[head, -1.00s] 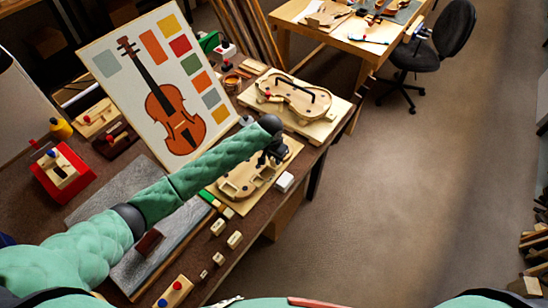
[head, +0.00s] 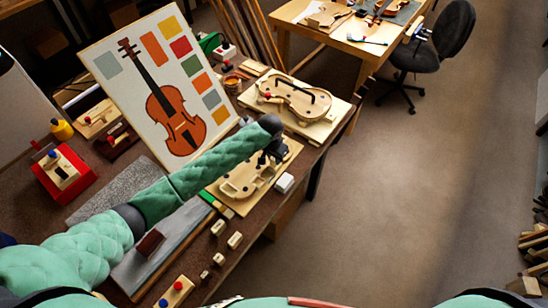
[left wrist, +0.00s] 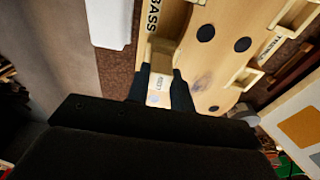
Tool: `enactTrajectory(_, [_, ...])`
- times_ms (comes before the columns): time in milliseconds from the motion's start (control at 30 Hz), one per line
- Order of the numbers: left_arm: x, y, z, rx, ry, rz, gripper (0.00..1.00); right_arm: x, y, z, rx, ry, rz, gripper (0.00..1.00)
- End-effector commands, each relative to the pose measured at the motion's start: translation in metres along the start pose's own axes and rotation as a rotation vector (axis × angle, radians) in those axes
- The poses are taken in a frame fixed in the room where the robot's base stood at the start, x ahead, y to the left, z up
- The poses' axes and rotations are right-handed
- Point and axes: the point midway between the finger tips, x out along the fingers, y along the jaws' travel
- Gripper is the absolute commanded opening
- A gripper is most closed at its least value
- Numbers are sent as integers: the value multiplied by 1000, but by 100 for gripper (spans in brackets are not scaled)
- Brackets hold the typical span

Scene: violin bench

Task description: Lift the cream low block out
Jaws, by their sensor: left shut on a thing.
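My left gripper (head: 270,160) reaches down over the wooden violin-shaped form (head: 238,187) near the bench's right edge. In the left wrist view, its dark fingers (left wrist: 160,92) are shut on a small cream block (left wrist: 159,98) with a label whose print is too small to read. The block is at the edge of the form (left wrist: 205,75), by the word BASS; I cannot tell whether it is still in its slot. In the head view the gripper and arm hide the block. My right gripper is not in view.
A white block (head: 285,182) lies beside the form near the bench edge. Several small cream blocks (head: 234,240) lie on the bench in front. A second violin form (head: 293,98) stands behind. A violin picture board (head: 152,85) stands close to my left arm.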

Motion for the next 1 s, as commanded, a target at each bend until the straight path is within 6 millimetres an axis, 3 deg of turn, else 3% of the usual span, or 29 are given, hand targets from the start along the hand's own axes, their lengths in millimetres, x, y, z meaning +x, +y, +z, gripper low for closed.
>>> enactTrajectory(1000, [-34, 0, -4, 0, 0, 0, 4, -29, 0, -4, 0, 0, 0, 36])
